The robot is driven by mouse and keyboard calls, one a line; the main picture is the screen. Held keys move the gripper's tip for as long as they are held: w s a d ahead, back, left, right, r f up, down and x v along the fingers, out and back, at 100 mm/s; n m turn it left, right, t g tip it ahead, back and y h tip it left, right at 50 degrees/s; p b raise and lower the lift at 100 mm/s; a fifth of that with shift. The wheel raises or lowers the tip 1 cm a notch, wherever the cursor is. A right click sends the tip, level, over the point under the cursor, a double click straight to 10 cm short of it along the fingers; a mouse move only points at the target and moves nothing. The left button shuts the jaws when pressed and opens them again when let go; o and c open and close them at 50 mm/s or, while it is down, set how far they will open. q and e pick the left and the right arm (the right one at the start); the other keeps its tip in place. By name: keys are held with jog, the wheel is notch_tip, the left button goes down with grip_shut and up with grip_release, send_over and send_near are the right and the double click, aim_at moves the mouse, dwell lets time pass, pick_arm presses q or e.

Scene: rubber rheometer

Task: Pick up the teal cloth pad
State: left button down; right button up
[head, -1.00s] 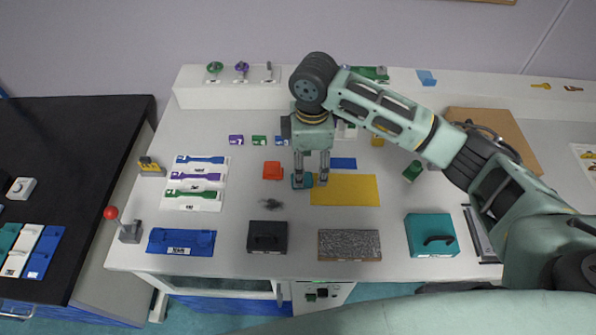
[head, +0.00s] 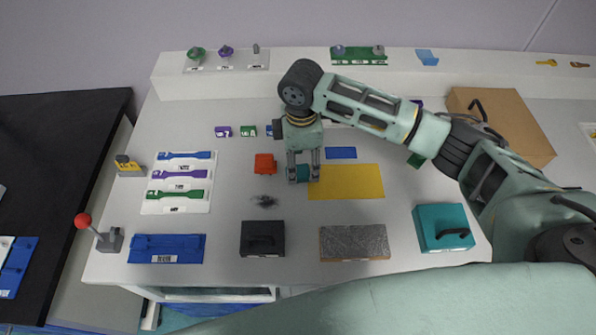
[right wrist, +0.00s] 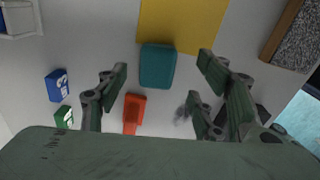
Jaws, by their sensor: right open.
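The teal cloth pad (head: 302,172) lies flat on the white table at the left end of a yellow mat (head: 346,182). In the right wrist view the pad (right wrist: 157,66) shows whole, against the edge of the yellow mat (right wrist: 182,22). My right gripper (head: 303,178) is over the pad with its fingers pointing down. In the right wrist view my right gripper (right wrist: 162,66) is open, with its fingers apart on either side of the pad and nothing held. I cannot tell whether the fingertips touch the table. My left gripper is not in view.
A red block (head: 264,163) lies close to the left of the pad, with a dark smudge (head: 264,201) below it. A blue strip (head: 341,153) lies behind the mat. A black box (head: 262,238), a grey rough slab (head: 354,242) and a teal box (head: 443,227) stand nearer the front.

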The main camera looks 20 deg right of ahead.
aim_at(302, 170)
jog(key=f, duration=0.4)
jog(key=shift+w+d+p, duration=0.1)
jog(key=shift+d+p, duration=0.2)
jog(key=shift+p, duration=0.1)
jog(key=shift+c, duration=0.5)
jog(key=c, duration=0.9)
